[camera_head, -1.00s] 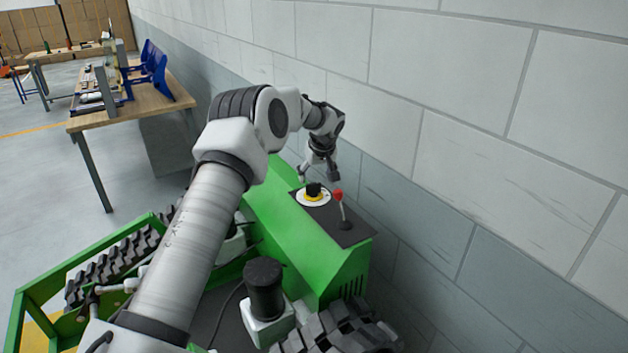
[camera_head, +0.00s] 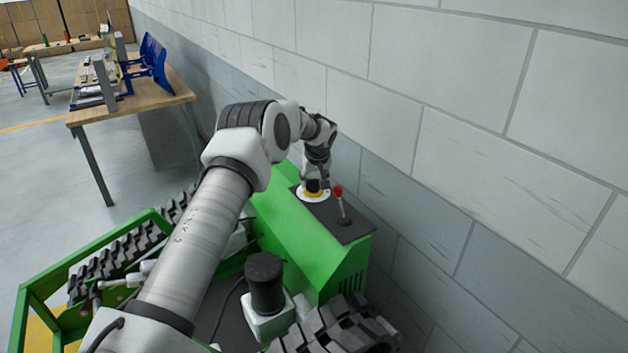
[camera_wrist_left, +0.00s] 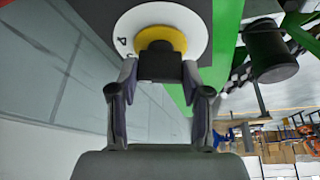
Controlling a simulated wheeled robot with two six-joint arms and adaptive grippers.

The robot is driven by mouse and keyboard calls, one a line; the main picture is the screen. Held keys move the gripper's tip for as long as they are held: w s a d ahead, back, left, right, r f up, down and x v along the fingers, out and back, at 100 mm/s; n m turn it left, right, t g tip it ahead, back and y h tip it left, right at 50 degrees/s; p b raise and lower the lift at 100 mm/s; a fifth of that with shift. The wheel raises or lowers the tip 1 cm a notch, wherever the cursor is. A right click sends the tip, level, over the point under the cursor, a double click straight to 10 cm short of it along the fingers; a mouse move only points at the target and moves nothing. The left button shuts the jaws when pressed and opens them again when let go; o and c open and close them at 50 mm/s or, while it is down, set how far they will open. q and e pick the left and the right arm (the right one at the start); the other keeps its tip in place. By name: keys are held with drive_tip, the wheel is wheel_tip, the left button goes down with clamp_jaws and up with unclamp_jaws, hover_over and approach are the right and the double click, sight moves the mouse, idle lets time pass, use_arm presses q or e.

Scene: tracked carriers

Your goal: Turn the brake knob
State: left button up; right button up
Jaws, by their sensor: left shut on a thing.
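The brake knob (camera_head: 313,186) is black with a yellow base and sits on a white round dial (camera_head: 301,195) on the dark top panel of the green carrier. My left gripper (camera_head: 314,183) comes down over the knob from above. In the left wrist view the black knob (camera_wrist_left: 160,66) is between the two fingers of my left gripper (camera_wrist_left: 159,80), which are shut on it. The yellow base (camera_wrist_left: 162,38) and a mark on the white dial (camera_wrist_left: 195,20) show beyond it. My right gripper is not in view.
A lever with a red ball (camera_head: 338,190) stands on the panel close beside the knob. The block wall (camera_head: 470,150) runs along the carrier's right side. A black cylinder (camera_head: 265,285) and ribbed tracks (camera_head: 340,330) are nearer me. A workbench (camera_head: 150,100) stands at the back left.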

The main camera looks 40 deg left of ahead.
use_arm(q)
drive_tip(key=shift+m+t, duration=0.4)
drive_tip(key=shift+m, duration=0.5)
drive_tip(key=o, duration=1.2)
drive_tip(key=shift+h, duration=0.3)
drive_tip(key=shift+c, duration=0.2)
drive_tip(key=v, duration=1.1)
drive_tip(key=shift+r, duration=0.35)
drive_tip(key=shift+d, duration=0.1)
